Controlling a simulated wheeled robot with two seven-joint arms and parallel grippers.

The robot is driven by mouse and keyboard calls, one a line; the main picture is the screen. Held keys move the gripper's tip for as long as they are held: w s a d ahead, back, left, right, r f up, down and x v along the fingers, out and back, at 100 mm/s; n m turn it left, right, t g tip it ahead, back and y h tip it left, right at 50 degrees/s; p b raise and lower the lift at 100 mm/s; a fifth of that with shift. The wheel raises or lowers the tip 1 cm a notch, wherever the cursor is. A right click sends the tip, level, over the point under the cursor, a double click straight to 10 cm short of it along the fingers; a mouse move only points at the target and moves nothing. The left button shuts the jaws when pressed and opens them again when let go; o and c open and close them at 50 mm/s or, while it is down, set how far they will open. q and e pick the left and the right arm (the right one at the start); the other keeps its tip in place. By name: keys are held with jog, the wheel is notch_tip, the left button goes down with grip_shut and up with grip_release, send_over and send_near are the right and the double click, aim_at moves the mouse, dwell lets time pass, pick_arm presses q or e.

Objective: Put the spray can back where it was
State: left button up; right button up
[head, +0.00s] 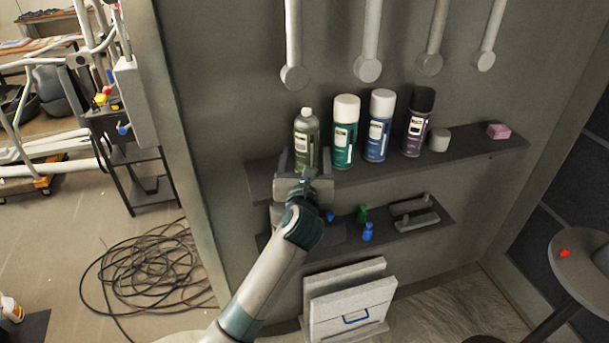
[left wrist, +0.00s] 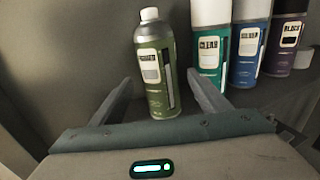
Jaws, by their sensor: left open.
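In the left wrist view the same olive can (left wrist: 156,70) shows between and beyond the fingers. My left gripper (head: 303,165) is open in front of this can, one finger to each side; I cannot tell whether either finger touches it. To its right stand a teal can (head: 344,135) and a blue can (head: 379,128), both with white caps, and a dark purple can (head: 416,125) with a black cap. My right gripper is not in view.
A grey cylinder (head: 438,139) and a pink block (head: 498,131) sit farther right on the upper shelf. A lower shelf (head: 432,237) holds small blue and green items. Pipes hang above. White panels (head: 350,302) stand below. Coiled black cable (head: 145,270) lies on the floor at left.

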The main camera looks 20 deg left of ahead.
pick_arm(q)
jog(key=b+v, duration=0.1)
jog(key=v, duration=0.6)
jog(key=shift+s, duration=0.25)
jog(key=shift+d, duration=0.1)
dwell(0.9)
